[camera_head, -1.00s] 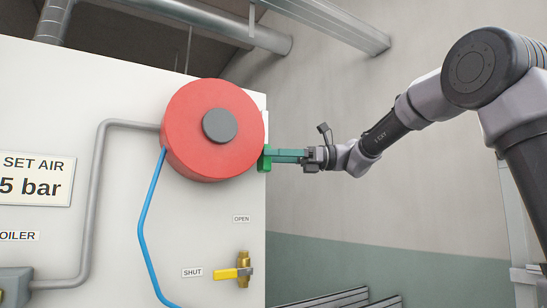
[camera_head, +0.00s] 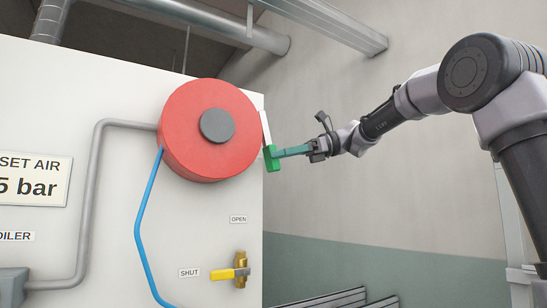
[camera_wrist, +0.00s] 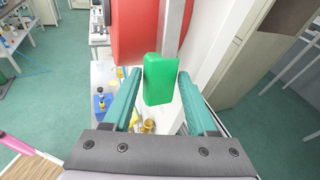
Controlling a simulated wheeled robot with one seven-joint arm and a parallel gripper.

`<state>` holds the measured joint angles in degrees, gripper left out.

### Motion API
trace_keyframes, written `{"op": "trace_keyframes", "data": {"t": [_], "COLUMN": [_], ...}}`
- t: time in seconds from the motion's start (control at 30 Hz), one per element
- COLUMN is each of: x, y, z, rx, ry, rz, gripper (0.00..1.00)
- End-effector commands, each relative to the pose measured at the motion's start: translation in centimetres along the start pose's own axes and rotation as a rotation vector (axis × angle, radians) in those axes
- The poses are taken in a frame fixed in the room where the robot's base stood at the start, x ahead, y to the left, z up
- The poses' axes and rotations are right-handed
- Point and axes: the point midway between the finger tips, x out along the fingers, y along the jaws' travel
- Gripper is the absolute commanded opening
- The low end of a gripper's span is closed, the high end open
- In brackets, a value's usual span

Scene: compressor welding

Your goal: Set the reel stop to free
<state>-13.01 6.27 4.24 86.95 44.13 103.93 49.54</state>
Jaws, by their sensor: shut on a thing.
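The red hose reel (camera_head: 212,130) with its dark grey hub is on the white panel. At its right edge is the reel stop, a pale lever with a green grip (camera_head: 271,160) at its lower end. My gripper (camera_head: 281,153) comes from the right, its teal fingers shut on the green grip. In the wrist view the green grip (camera_wrist: 163,80) stands between the two fingers of my gripper (camera_wrist: 160,82), with the red reel (camera_wrist: 135,30) just behind it. No label for the stop's positions is readable.
A blue hose (camera_head: 140,220) hangs from the reel. Below it is a brass valve with a yellow handle (camera_head: 224,274) between SHUT and OPEN labels. A grey pipe (camera_head: 95,200) runs along the panel (camera_head: 190,225). The space right of the panel is open.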

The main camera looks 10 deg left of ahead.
Motion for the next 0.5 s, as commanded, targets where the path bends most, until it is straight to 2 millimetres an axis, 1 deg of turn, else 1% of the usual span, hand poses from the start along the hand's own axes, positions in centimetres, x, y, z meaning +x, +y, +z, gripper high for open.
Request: {"op": "trace_keyframes", "data": {"t": [0.2,0.5], "x": [-1.9,-3.7], "y": [-0.8,-1.6], "z": [0.6,1.5], "rx": [-0.071,-0.143], "ry": [0.166,0.342], "rz": [-0.002,-0.001], "gripper": [0.00,0.00]}}
